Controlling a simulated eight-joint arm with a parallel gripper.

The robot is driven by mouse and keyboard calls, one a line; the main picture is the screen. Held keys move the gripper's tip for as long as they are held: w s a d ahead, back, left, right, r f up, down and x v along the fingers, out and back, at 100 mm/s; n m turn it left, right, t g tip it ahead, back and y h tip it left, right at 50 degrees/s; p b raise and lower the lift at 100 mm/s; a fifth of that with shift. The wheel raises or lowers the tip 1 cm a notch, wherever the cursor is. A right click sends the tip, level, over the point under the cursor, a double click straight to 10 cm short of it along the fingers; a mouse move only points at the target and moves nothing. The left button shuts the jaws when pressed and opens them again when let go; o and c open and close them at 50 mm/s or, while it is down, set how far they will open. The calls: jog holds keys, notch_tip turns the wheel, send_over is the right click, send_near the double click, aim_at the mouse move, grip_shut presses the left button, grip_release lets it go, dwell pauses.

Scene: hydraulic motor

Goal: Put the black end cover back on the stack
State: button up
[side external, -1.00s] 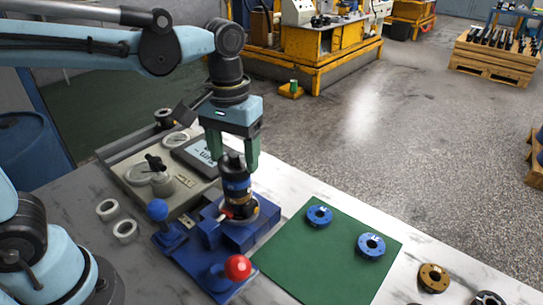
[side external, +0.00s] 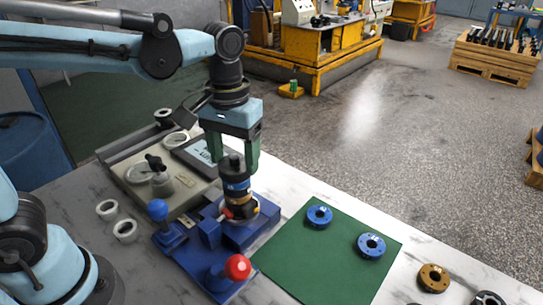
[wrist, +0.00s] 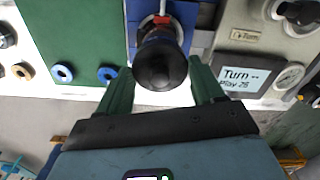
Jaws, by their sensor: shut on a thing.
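The black end cover (side external: 233,164), dark and round with a raised knob, is on top of the upright stack (side external: 238,194), whose blue and gold bands show below it. The stack stands in the blue fixture (side external: 265,236). My gripper (side external: 236,173) points straight down, its green fingers on either side of the cover, shut on it. In the wrist view the cover (wrist: 160,65) sits between the fingers (wrist: 163,85) and hides most of the stack. Whether the cover is fully seated on the stack cannot be told.
A red ball knob (side external: 237,267) and a blue ball knob (side external: 157,209) rise from the fixture. A grey tester with a display (side external: 197,152) stands behind. A green mat (side external: 330,255) holds two blue rings; white rings (side external: 107,210) lie at left.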

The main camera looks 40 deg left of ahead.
aim_at(234, 157)
jog(key=shift+f, duration=0.55)
dwell(2.3)
jog(key=o, duration=1.4)
jog(key=shift+r, duration=0.15)
jog(key=shift+r, duration=2.3)
jog(key=shift+f, duration=2.4)
jog(key=shift+r, duration=0.15)
